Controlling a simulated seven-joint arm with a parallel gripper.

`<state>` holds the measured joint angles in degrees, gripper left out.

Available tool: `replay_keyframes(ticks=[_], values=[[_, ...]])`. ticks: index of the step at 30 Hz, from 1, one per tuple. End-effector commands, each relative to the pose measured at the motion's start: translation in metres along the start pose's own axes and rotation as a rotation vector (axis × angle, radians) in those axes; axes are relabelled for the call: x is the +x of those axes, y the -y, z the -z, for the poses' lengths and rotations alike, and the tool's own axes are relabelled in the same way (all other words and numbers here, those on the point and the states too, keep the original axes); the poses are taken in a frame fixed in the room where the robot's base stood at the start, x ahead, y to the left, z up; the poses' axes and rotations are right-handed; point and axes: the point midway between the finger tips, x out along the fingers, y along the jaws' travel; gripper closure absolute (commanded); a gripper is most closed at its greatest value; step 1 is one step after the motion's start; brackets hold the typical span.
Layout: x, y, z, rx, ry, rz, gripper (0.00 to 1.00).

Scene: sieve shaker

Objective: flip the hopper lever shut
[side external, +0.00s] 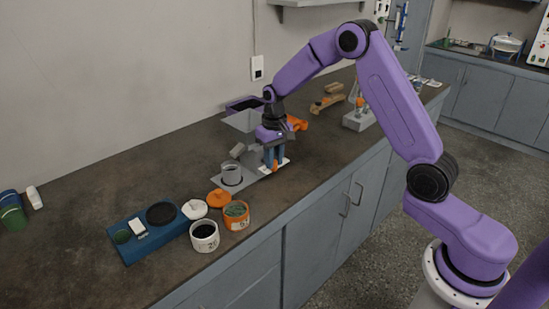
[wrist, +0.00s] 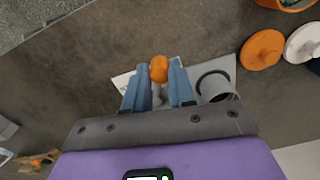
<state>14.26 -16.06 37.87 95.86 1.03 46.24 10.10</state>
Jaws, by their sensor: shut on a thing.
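The hopper (side external: 240,121) is a grey funnel on a stand, left of my arm in the side view. The lever has an orange ball knob (wrist: 159,69) on a grey stem, seen in the wrist view. My gripper (wrist: 159,77) points down with its blue fingers on either side of the knob and stem, shut on the lever. In the side view my gripper (side external: 274,165) is low beside the hopper stand, and only a little orange shows there. A grey cup (side external: 231,173) stands on the base plate below the hopper; the wrist view shows it right of the fingers (wrist: 215,86).
A grey block with an orange-topped item (side external: 358,120) stands at the right. The left bench is mostly clear.

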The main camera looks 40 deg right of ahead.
Motion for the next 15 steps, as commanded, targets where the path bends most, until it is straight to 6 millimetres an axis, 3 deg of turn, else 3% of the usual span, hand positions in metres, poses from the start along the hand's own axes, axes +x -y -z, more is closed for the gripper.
replay_keyframes(ticks=[1, 3, 15], values=[[-0.0010, -0.0011, 0.0016, 0.002, -0.006, 0.000, 0.66], [-0.0009, -0.0011, 0.0015, 0.002, -0.005, 0.000, 0.50], [-0.0079, -0.0002, 0.0012, 0.000, -0.005, 0.001, 0.50]])
